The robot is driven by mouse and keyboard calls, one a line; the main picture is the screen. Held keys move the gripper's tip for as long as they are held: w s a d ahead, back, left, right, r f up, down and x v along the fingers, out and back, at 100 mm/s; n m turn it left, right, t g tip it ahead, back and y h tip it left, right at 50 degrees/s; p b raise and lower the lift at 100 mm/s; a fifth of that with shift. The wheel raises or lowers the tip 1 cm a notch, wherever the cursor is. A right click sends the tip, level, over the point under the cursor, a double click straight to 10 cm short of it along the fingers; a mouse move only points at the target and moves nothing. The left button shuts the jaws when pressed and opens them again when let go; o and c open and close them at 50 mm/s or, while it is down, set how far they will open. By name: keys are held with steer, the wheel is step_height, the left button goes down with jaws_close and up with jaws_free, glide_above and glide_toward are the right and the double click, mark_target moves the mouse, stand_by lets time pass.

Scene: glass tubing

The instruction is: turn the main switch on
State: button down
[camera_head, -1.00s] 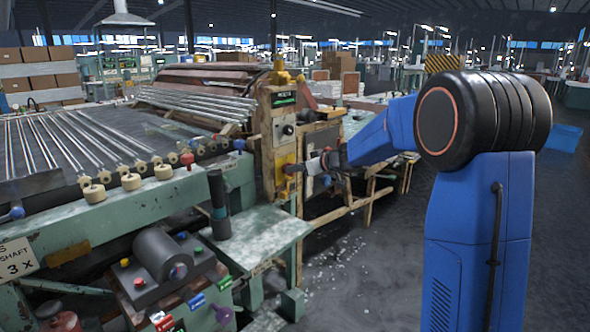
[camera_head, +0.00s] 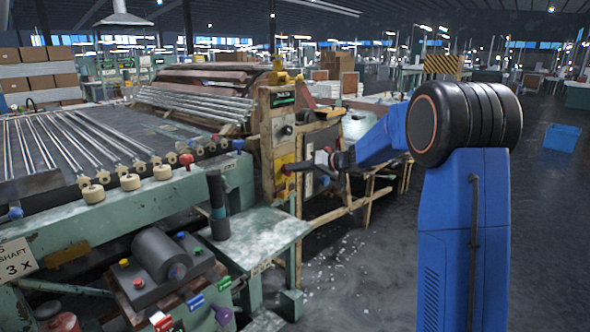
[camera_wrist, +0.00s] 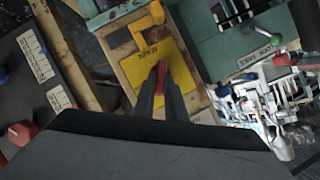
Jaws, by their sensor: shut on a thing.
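The main switch shows as a red handle (camera_wrist: 162,78) on a yellow plate (camera_wrist: 140,75) in the wrist view. The plate appears tilted there. My gripper (camera_wrist: 160,82) is shut on the red handle, one dark finger on each side.
A yellow lever (camera_wrist: 157,12) sits beside the plate in the wrist view. A dark panel with white labels (camera_wrist: 35,55) and a red knob (camera_wrist: 22,132) is at left. In the head view, a green table (camera_head: 262,228) stands below the panel; open floor (camera_head: 350,275) lies to its right.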

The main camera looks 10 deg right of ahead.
steer(key=m+y, duration=0.1)
steer(key=m, duration=0.1)
steer(key=f+m+y, duration=0.1)
steer(key=m, duration=0.2)
steer(key=m+y, duration=0.2)
steer(key=m, duration=0.1)
steer(key=shift+w+d+f, duration=0.15)
steer(key=shift+w+d, duration=0.05)
steer(key=shift+d, duration=0.15)
steer(key=shift+m, duration=0.5)
steer(key=c, duration=1.8)
jaws_free()
steer(key=shift+d, duration=0.1)
steer(key=v, duration=1.7)
steer(key=shift+f, duration=0.45)
steer(key=shift+d, duration=0.15)
